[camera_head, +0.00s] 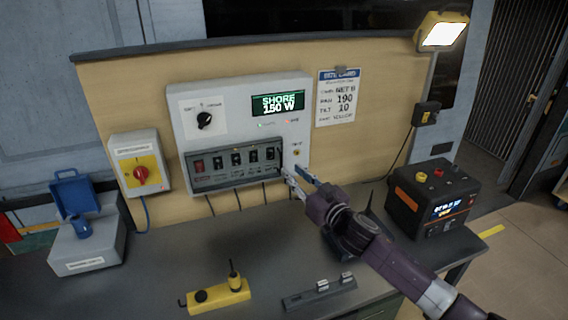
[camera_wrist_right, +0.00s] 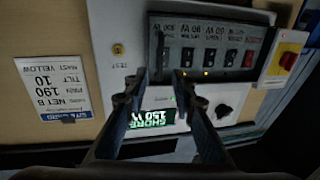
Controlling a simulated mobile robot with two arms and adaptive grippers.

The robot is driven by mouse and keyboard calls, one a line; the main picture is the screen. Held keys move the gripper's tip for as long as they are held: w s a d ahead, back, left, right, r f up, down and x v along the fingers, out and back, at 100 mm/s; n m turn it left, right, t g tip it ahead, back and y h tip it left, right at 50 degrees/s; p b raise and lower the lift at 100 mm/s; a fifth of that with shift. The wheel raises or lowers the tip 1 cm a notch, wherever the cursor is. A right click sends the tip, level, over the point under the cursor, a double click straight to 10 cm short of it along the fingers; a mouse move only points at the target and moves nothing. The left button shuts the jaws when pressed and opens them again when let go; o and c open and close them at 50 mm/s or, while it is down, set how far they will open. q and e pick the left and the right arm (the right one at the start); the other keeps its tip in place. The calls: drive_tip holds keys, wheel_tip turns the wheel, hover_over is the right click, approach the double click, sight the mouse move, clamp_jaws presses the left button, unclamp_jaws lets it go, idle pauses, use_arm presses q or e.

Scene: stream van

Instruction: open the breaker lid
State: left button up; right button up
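The breaker lid (camera_head: 236,164) is a dark, see-through cover in a grey frame on the lower front of the white power panel (camera_head: 180,110). It appears shut, with a row of switches showing behind it. In the right wrist view the lid (camera_wrist_right: 208,48) is upside down at the top, and a dark upright bar (camera_wrist_right: 161,50) shows at its left end. My right gripper (camera_head: 290,178) is at the lid's right end in the head view. In the right wrist view its fingers (camera_wrist_right: 160,78) are apart, with nothing clearly between them. My left gripper is not in view.
A red and yellow rotary switch box (camera_head: 140,165) is left of the panel. On the bench are an open blue-lidded socket box (camera_head: 88,250), a yellow block (camera_head: 215,296), a grey block (camera_head: 320,293) and a black battery unit (camera_head: 435,196). The bench front is partly clear.

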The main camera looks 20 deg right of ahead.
drive_tip(key=p+x, duration=0.1)
drive_tip(key=x, duration=0.5)
drive_tip(key=shift+c, duration=0.4)
clamp_jaws()
